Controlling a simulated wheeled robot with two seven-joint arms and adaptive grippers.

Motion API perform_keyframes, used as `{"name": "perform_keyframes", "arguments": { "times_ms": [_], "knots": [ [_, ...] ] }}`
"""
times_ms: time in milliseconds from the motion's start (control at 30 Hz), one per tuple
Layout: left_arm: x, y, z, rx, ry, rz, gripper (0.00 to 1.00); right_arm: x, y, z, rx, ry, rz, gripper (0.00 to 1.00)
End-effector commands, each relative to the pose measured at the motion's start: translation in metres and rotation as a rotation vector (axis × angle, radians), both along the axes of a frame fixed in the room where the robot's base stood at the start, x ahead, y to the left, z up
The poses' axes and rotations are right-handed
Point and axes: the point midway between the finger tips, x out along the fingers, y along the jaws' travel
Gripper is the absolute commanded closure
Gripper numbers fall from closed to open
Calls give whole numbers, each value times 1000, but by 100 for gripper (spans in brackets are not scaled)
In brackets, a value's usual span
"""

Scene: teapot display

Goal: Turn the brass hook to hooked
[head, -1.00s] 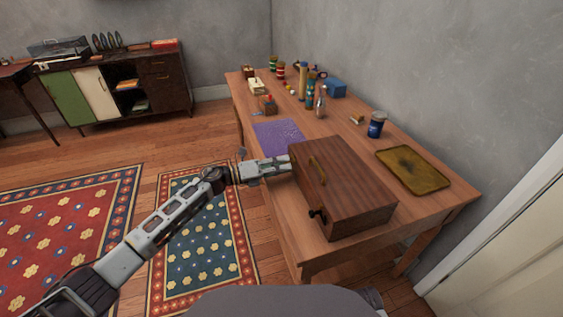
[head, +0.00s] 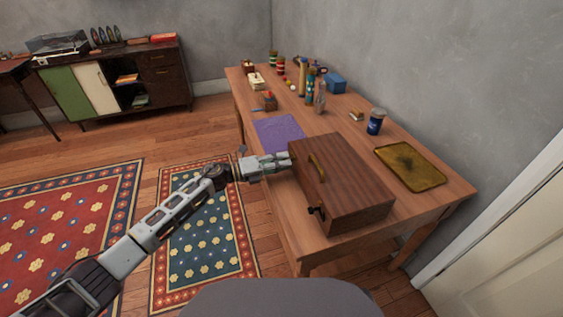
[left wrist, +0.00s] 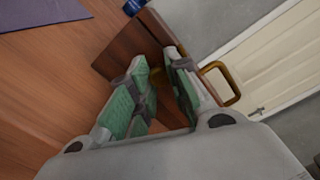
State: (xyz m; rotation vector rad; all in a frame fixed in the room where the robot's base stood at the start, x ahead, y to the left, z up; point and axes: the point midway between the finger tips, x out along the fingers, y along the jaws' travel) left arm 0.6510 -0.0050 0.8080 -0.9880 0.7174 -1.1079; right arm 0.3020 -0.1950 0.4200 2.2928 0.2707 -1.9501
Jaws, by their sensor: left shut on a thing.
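The handle also shows in the left wrist view (left wrist: 222,84), to the right of the fingers. My left gripper (head: 287,161) is at the far-left end of the box. In the left wrist view its green-padded fingers (left wrist: 158,88) are shut on a small brass piece (left wrist: 157,76), apparently the brass hook, mostly hidden between them. The head view does not show this hook. A dark fitting (head: 317,211) is at the near end of the box's front face. My right gripper is not in view.
The wooden table (head: 285,205) also holds a purple cloth (head: 278,133) beyond the gripper, a brass-coloured tray (head: 411,167), a blue jar (head: 375,121) and several bottles and small items at the back. A wall runs along the right.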

Motion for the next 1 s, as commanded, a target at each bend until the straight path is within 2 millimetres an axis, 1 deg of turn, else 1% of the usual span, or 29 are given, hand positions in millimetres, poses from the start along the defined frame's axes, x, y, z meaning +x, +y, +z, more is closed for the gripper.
{"name": "perform_keyframes", "arguments": {
  "times_ms": [100, 133, 300, 733, 867, 1000],
  "knots": [
    [0, 1, -2, 1, 2, 1, 100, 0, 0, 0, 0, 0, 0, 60],
    [0, 1, -2, 1, 2, 1, 81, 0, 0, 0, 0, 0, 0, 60],
    [0, 0, -1, 1, 2, 1, 59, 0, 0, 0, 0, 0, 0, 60],
    [-1, 2, -1, 1, 0, 0, 59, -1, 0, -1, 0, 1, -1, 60],
    [-3, 8, -1, 1, 0, 0, 59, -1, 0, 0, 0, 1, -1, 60],
    [-6, 19, -1, 1, 0, 2, 59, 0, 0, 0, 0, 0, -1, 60]
  ]
}}
